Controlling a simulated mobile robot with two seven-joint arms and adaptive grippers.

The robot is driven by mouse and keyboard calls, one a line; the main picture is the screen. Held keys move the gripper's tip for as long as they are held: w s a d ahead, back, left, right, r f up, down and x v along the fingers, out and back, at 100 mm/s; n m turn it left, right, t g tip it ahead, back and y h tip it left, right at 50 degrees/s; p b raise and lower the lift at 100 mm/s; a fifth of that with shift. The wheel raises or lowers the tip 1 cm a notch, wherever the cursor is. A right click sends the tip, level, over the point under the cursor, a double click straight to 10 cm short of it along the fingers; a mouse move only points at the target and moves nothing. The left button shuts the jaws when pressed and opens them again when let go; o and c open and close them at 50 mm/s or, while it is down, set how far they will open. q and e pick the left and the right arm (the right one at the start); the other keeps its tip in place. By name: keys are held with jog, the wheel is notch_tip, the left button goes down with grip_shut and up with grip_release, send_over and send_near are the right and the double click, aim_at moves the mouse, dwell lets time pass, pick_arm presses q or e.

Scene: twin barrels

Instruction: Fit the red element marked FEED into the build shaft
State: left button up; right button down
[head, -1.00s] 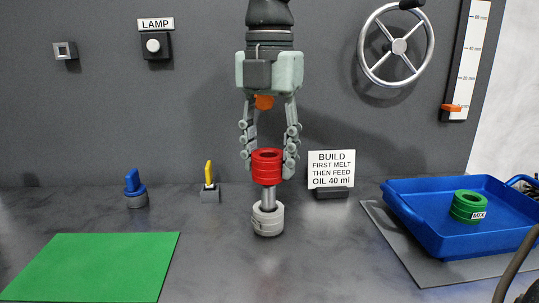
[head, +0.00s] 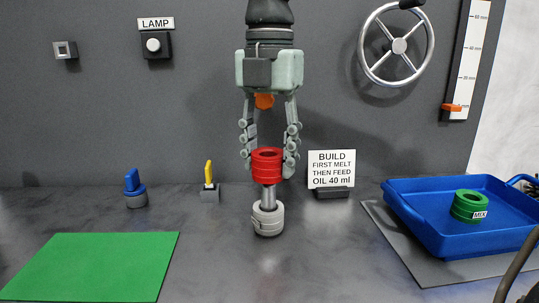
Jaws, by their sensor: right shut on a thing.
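My right gripper (head: 269,160) hangs fingers down at the middle of the head view, shut on a red ring-shaped element (head: 267,172). The red element is upright, with its dark bore facing up. It is in line with the silver build shaft (head: 268,198), whose visible part meets the red element's underside. I cannot tell whether the shaft's tip is inside the bore. A pale grey ring (head: 268,223) sits around the foot of the shaft. No FEED mark can be read on the red element from here. My left gripper is not in view.
A sign reading BUILD, first melt, then feed, oil 40 ml (head: 331,170) stands right of the shaft. A blue tray (head: 420,232) at right holds a green MIX element (head: 467,207). A yellow lever (head: 209,175), a blue knob (head: 134,183) and a green mat (head: 95,265) are left.

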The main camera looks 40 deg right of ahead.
aim_at(269, 186)
dwell(0.8)
jog(key=shift+f+b, duration=2.4)
jog(key=shift+f, duration=0.25)
jog(key=c, duration=0.8)
grip_release()
jog(key=shift+o, duration=0.2)
jog(key=shift+f, duration=0.1)
notch_tip(269, 186, up, 12)
